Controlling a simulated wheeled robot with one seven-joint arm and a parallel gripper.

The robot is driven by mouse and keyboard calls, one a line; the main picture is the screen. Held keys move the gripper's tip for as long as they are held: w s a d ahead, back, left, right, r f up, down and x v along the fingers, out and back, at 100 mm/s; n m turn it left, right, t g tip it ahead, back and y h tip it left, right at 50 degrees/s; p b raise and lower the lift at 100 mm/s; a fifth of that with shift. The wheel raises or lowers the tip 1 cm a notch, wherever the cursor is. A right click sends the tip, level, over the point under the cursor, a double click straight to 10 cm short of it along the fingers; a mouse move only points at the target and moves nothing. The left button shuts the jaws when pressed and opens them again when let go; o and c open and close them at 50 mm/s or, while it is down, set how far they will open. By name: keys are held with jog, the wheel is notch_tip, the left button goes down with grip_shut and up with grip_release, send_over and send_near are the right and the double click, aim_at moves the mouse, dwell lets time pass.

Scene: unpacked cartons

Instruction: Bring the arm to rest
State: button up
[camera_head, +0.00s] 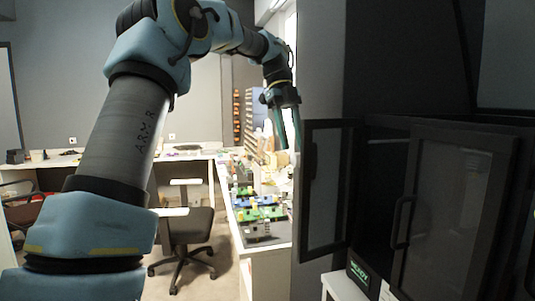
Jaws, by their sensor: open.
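My arm (125,130) rises from the lower left, bends at the top and reaches to the right. My gripper (286,140) hangs at its end with the fingers pointing down. The fingers are apart and nothing shows between them. The gripper is in front of the far end of the cluttered workbench, to the left of the open glass door.
A dark cabinet (407,128) with glass doors fills the right side; its left door (325,188) stands open near my gripper. A white workbench (268,256) holds many small parts. An office chair (189,228) stands left of it. A small dark box (358,272) sits at lower right.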

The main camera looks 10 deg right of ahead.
jog(key=a+f+n+t, duration=0.2)
jog(key=a+f+n, duration=0.5)
jog(key=f+n, duration=0.3)
jog(key=s+a+f+n+t, duration=0.1)
jog(key=s+a+f+n, duration=0.2)
jog(key=a+f+n, duration=0.2)
jog(key=s+a+f+n+t, duration=0.1)
jog(key=s+a+f+n, duration=0.3)
jog(key=a+n, duration=0.5)
jog(key=s+a+f+n+t+y, duration=0.1)
jog(key=s+a+f+n+t, duration=0.1)
jog(key=s+a+f+n, duration=0.2)
jog(key=a+f+n, duration=0.2)
jog(key=a+n, duration=0.1)
jog(key=a, duration=0.1)
jog(key=shift+f+n, duration=0.35)
jog(key=shift+n, duration=0.05)
jog(key=shift+w+a, duration=0.1)
